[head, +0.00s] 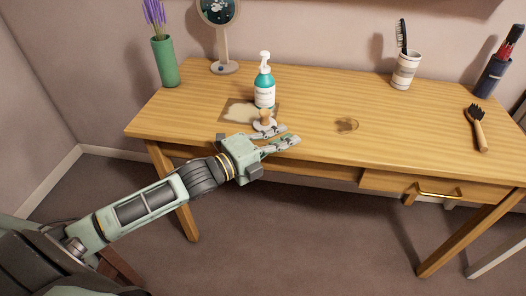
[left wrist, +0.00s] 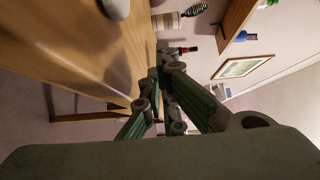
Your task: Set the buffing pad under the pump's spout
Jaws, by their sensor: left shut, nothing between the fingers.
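The pump bottle (head: 264,92), teal with a white label and white pump head, stands upright near the middle back of the table. My left gripper (head: 291,135) is at the table's front edge, just in front and to the right of the pad, shut and empty. My right gripper is out of view.
A green vase (head: 165,62) and a round mirror (head: 222,68) stand at the back left. A striped cup (head: 405,70), a dark holder (head: 492,77) and a brush (head: 478,128) are at the right.

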